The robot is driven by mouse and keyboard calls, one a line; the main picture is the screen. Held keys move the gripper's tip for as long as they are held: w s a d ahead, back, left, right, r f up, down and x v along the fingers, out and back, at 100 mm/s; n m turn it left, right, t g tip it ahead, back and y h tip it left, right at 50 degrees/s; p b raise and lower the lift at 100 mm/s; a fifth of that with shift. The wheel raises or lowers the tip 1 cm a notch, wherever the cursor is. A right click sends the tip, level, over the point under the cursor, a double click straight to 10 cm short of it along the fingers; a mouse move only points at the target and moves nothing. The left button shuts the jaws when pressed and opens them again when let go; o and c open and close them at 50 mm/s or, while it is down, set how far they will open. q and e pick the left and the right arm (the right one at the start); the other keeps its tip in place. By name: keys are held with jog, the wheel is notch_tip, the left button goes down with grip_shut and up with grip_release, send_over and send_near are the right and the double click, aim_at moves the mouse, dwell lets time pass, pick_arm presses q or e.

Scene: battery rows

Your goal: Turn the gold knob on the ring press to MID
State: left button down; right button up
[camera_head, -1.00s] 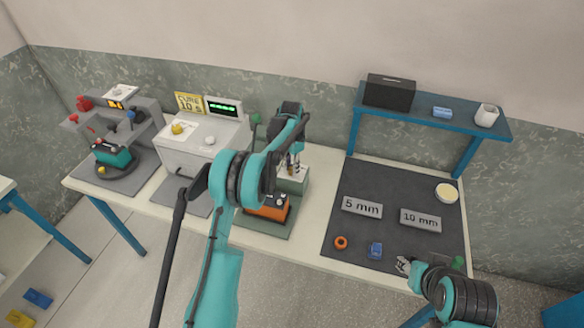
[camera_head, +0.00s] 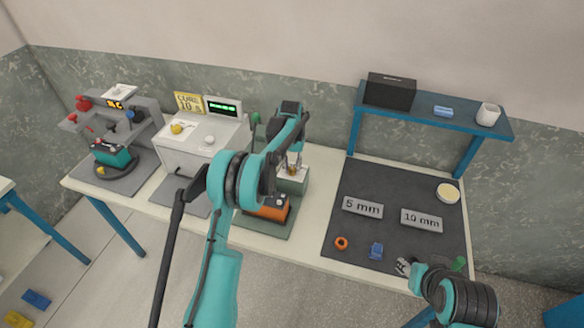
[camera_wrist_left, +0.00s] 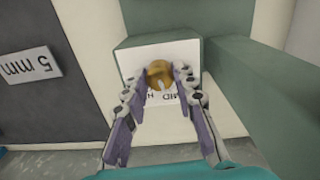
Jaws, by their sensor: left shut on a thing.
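The ring press (camera_head: 294,183) stands at the middle of the bench, a grey-green block with a pale face. Its gold knob (camera_wrist_left: 158,70) shows in the left wrist view, above a white label with dark letters including MID, upside down there. My left gripper (camera_head: 293,167) reaches the press from above. In the left wrist view its two fingers (camera_wrist_left: 160,78) are closed on the knob's sides. The knob's pointer and exact setting are hard to make out. My right gripper (camera_head: 404,267) is low over the bench's front right edge, away from the press; its opening is too small to judge.
An orange device (camera_head: 267,208) sits on the green base beside the press. A dark mat (camera_head: 385,190) at right holds 5 mm (camera_head: 362,207) and 10 mm (camera_head: 421,220) plates, an orange ring (camera_head: 341,243) and a blue part (camera_head: 376,251). A blue shelf (camera_head: 430,112) stands behind.

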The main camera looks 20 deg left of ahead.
aim_at(292, 169)
dwell(0.3)
pick_arm(q)
jog(key=c, duration=1.2)
grip_release()
notch_tip(292, 169, up, 12)
jog(key=shift+s, duration=0.1)
